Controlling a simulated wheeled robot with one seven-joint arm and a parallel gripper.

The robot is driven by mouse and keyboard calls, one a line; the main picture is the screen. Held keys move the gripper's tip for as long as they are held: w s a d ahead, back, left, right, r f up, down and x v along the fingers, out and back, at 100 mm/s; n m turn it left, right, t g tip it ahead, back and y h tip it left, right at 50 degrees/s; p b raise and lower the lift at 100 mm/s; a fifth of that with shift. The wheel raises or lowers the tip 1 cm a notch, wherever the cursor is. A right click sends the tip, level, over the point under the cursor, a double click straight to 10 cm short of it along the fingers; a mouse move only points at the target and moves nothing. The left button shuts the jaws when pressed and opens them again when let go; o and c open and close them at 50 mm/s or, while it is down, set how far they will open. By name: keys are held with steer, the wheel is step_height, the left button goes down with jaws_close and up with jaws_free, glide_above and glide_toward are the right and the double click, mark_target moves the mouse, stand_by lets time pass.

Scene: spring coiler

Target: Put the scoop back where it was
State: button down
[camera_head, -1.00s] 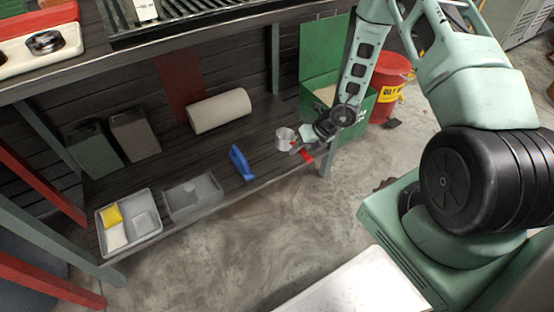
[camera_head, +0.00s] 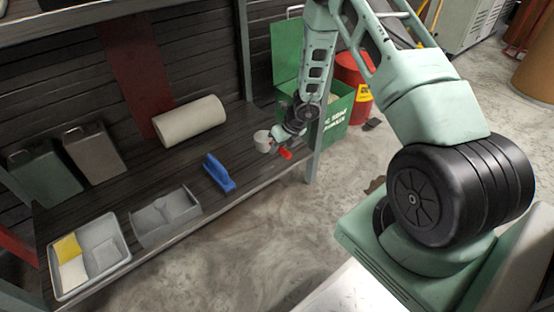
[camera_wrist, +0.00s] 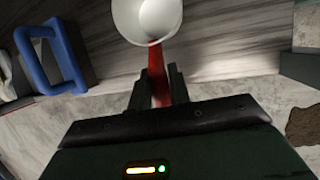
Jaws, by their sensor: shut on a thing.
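The scoop has a pale round cup (camera_head: 262,141) and a red handle (camera_head: 285,153). My gripper (camera_head: 279,139) is shut on the red handle, at the right end of the lower shelf. In the wrist view the cup (camera_wrist: 147,20) points away from my gripper (camera_wrist: 159,90), with the red handle (camera_wrist: 157,68) between the fingers. The cup's inside looks empty in the wrist view. In the head view I cannot tell whether the cup touches the shelf. A green bin (camera_head: 335,112) with its lid (camera_head: 287,48) raised stands beyond the shelf's right end, with pale material inside.
The lower shelf (camera_head: 150,178) bears a blue-handled tool (camera_head: 218,172), a grey tray (camera_head: 165,216), a divided tray (camera_head: 121,258), a pale roll (camera_head: 189,121) and two dark containers. A shelf post (camera_head: 317,150) stands right of my gripper.

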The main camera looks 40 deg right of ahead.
steer(key=shift+f+b, duration=0.8)
steer(key=shift+f, duration=1.1)
steer(key=shift+f, duration=0.2)
steer(key=c, duration=1.3)
jaws_free()
steer(key=shift+r, duration=0.1)
